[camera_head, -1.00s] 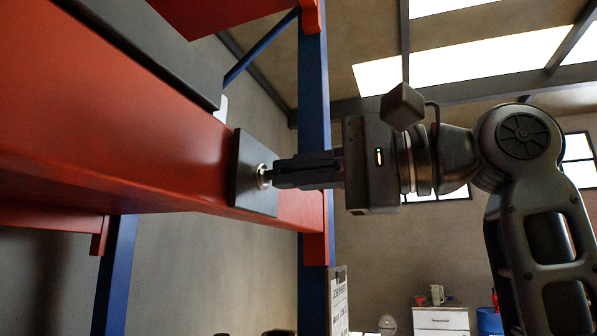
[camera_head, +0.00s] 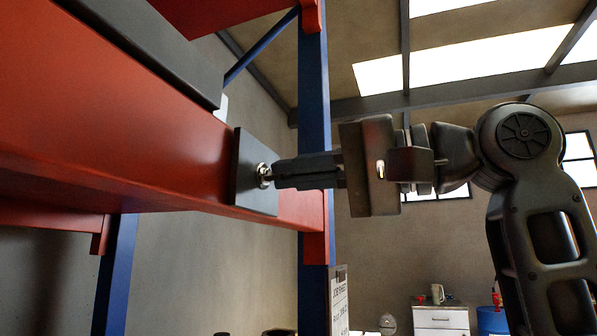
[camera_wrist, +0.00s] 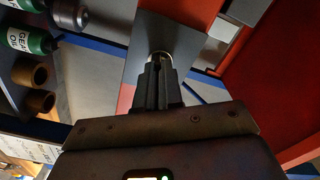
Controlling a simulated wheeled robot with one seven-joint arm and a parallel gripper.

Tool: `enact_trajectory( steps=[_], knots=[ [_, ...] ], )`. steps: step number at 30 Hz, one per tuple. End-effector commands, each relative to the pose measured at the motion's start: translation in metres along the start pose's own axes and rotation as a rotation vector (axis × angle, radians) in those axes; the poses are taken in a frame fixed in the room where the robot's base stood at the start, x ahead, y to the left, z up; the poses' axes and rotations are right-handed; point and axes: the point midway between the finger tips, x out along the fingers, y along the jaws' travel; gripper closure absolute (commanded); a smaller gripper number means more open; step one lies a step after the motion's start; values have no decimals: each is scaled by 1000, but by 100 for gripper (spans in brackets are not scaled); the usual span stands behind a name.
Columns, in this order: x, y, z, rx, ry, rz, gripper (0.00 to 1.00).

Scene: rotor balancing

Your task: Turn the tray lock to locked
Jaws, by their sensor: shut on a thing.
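The tray lock is a dark square plate (camera_head: 250,172) on the red rack beam, with a round silver keyed barrel (camera_head: 263,176) at its middle. My gripper (camera_head: 275,175) is shut with its fingertips at the barrel, on the small key or knob there, which the fingers mostly hide. In the wrist view my gripper's fingers (camera_wrist: 158,68) reach the silver barrel (camera_wrist: 160,56) on the plate (camera_wrist: 185,38). I cannot read any lock marking, so the lock's state does not show.
The red beam (camera_head: 120,140) runs along the left with a dark tray (camera_head: 150,50) above it. A blue upright (camera_head: 313,110) stands just behind the plate. In the wrist view bottles (camera_wrist: 28,38) sit at the left. A white cabinet (camera_head: 440,318) stands far off at lower right.

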Motion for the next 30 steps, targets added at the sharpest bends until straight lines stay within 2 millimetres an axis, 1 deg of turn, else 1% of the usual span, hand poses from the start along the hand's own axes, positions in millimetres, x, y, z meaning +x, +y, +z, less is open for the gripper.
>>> enact_trajectory(
  steps=[21,30],
  knots=[
    [0,3,1,-674,-3,3,100],
    [0,3,2,-903,-5,3,100]
  ],
)
